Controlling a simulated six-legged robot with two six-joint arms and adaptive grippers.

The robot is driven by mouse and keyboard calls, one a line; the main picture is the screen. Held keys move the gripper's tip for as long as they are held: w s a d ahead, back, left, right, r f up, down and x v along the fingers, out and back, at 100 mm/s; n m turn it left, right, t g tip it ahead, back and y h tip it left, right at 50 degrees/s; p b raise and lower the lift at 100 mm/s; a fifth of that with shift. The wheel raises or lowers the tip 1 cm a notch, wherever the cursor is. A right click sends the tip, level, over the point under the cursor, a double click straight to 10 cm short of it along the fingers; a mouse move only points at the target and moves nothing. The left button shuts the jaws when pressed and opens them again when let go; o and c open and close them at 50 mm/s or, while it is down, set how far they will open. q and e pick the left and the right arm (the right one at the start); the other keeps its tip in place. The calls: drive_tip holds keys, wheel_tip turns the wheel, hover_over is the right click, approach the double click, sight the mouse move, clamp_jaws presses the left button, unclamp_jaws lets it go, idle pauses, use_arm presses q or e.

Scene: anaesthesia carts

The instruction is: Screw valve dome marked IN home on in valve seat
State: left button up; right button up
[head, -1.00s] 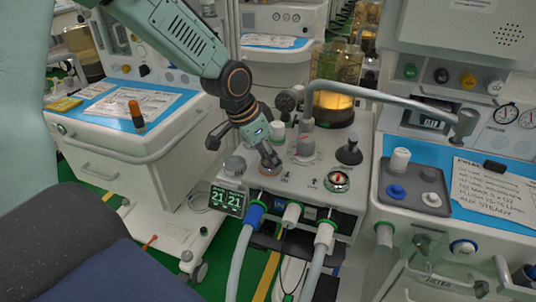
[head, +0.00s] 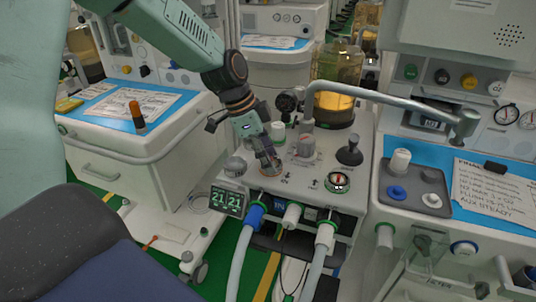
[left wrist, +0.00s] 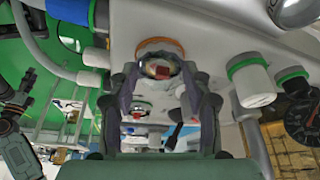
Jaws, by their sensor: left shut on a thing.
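My left gripper (head: 269,162) reaches down onto the grey machine top, at the valve position left of the dial. It is shut on the valve dome (left wrist: 160,66), a glossy clear dome with a red part inside, between the two fingers in the left wrist view. An orange ring (left wrist: 160,45) sits at the dome's base against the white top. In the head view the fingers hide most of the dome and its seat. I cannot read the IN mark or tell how far the thread is engaged. A second domed valve (head: 338,182) with a red part sits to the right.
A silver pipe (head: 390,97) arches over the right side. Hoses (head: 241,262) hang at the front. A small tray (head: 412,205) with caps lies right.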

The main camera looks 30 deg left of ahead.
use_arm(q)
drive_tip(key=o, duration=0.8)
drive_tip(key=shift+w+m, duration=0.1)
drive_tip(key=shift+m, duration=0.2)
drive_tip(key=o, duration=0.6)
drive_tip(key=v, duration=1.2)
drive_tip(key=x, duration=1.2)
drive_tip(key=shift+s+n+t+y, duration=0.2)
drive_tip(key=shift+n+t+y, duration=0.1)
drive_tip(key=shift+n, duration=0.9)
